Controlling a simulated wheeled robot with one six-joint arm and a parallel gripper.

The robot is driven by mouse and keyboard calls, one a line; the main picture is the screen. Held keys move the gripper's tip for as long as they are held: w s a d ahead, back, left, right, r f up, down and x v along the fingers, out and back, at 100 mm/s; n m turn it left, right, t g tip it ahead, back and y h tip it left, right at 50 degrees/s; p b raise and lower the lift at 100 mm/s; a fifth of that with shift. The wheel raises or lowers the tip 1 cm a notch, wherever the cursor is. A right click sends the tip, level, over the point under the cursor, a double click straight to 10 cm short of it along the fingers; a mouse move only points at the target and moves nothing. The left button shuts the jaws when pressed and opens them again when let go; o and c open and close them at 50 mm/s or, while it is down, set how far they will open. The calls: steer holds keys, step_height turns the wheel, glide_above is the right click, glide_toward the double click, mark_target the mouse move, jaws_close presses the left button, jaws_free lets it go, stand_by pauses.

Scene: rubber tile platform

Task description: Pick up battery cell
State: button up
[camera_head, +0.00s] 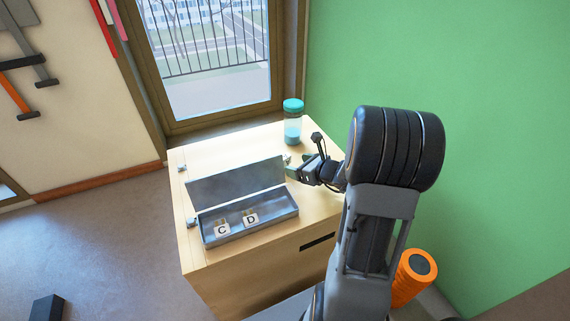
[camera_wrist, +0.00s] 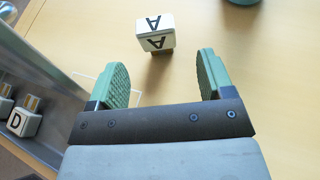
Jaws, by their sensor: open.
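A white block lettered A (camera_wrist: 155,33) stands on the wooden table top, ahead of my gripper (camera_wrist: 163,80) in the wrist view. It lies roughly between the lines of the two green fingers, beyond their tips and not touched. My gripper is open and empty. In the head view my gripper (camera_head: 292,170) is over the right side of the table, and the A block is hard to make out there. Two more lettered cells, C (camera_head: 222,229) and D (camera_head: 251,218), sit in an open grey metal case (camera_head: 283,213). I cannot tell which lettered piece is the battery cell.
The case's raised lid (camera_head: 235,181) stands left of my gripper. A jar with a teal lid (camera_head: 293,121) stands at the table's back right corner. The table (camera_head: 220,150) is clear behind the case. An orange roller (camera_head: 412,277) is on the right.

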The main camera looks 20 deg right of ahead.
mark_target(288, 163)
steer(key=b+x, duration=0.1)
steer(key=x, duration=0.1)
steer(key=b+x, duration=0.1)
steer(key=x, duration=0.1)
steer(key=shift+w+a+f, duration=0.1)
steer(key=shift+a+f, duration=0.05)
steer(key=shift+f, duration=0.15)
steer(key=shift+w+a+f, duration=0.1)
steer(key=shift+w+a, duration=0.05)
steer(key=shift+w, duration=0.3)
steer(key=c, duration=1.1)
